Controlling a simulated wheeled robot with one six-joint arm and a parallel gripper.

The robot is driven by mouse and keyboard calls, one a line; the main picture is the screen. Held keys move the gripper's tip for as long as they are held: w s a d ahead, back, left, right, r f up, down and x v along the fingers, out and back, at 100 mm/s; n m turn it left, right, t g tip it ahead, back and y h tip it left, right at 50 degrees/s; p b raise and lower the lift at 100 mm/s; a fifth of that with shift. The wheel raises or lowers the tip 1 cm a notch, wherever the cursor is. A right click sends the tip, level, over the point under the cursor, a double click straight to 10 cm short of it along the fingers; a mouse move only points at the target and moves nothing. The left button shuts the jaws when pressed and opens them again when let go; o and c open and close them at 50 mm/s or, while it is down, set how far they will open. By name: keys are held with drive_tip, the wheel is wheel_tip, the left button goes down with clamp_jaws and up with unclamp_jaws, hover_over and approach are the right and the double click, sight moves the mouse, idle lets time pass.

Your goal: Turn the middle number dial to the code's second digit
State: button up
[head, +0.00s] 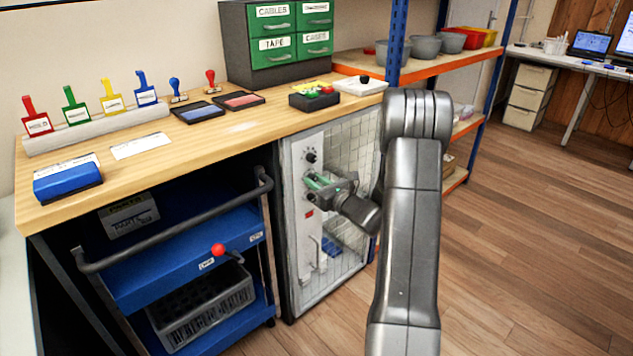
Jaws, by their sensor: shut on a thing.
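A white-framed cabinet door (297,238) with a mesh panel stands under the workbench. A column of dark dials runs down its frame. The top dial (310,155) shows clear of my gripper. My gripper (314,182) reaches in from the right at the middle dial and is shut on it. The fingers, with green on them, hide most of that dial. The lower dial (309,197) is partly visible just below the fingers. The dial digits are too small to read, and no code is legible.
A blue trolley (180,262) with a dark handrail and a red knob (218,250) stands just left of the cabinet. The bench top (215,138) holds stamps, ink pads and green drawers. Open wooden floor lies to the right.

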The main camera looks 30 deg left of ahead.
drive_tip(key=shift+f, duration=0.1)
drive_tip(key=o, duration=1)
drive_tip(key=p+v, duration=0.1)
drive_tip(key=v, duration=1.2)
drive_tip(key=shift+s+d, duration=0.2)
drive_tip(key=shift+d, duration=0.15)
drive_tip(key=b+x, duration=0.1)
drive_tip(key=x, duration=1.3)
drive_tip(key=shift+d, duration=0.15)
